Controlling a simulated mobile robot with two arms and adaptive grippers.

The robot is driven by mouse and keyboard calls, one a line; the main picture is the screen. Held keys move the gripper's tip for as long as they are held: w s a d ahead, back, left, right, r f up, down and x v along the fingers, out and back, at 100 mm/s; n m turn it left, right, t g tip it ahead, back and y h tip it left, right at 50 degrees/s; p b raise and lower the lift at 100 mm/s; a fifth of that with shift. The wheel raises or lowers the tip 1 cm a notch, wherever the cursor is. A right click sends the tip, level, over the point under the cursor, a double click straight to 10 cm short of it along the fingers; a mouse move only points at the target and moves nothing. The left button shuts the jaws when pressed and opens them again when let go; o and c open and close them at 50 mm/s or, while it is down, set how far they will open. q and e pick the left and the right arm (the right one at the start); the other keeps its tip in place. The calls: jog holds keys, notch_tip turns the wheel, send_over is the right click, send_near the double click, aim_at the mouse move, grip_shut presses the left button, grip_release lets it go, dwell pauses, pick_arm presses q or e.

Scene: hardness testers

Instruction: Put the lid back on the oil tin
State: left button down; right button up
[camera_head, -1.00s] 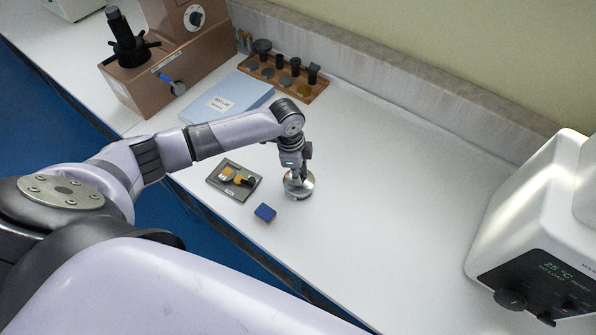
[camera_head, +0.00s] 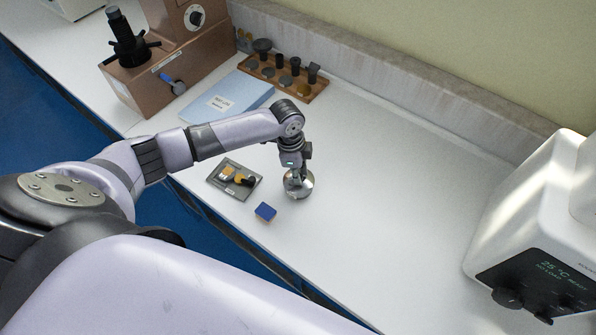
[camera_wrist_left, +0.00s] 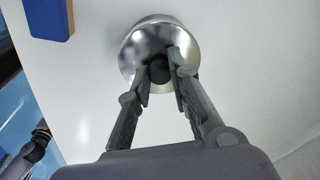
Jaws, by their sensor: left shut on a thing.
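The oil tin (camera_head: 306,192) is a small round silver metal thing on the white bench, in the middle of the head view. In the left wrist view, its shiny round top (camera_wrist_left: 142,48) has a dark knob (camera_wrist_left: 159,71) at the middle. My left gripper (camera_head: 298,178) points down over it. In the left wrist view, the fingers (camera_wrist_left: 160,68) are shut on the knob, which I take to be the lid's. The lid looks seated on or very close above the tin; I cannot tell whether a gap remains. My right gripper is not in view.
A grey tray (camera_head: 222,184) with small yellow and black parts and a blue block (camera_head: 265,211) lie left of the tin. A blue booklet (camera_head: 228,99), a wooden rack (camera_head: 284,79) and a brown tester (camera_head: 150,82) stand behind. A white machine (camera_head: 535,225) stands right; bench between is clear.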

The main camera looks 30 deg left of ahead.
pick_arm(q)
jog(key=c, duration=1.4)
grip_release()
jog(key=shift+o, duration=0.6)
jog(key=o, duration=0.4)
jog(key=shift+c, duration=0.2)
jog(key=shift+r, duration=0.1)
notch_tip(320, 180, up, 7)
jog(key=p, duration=0.7)
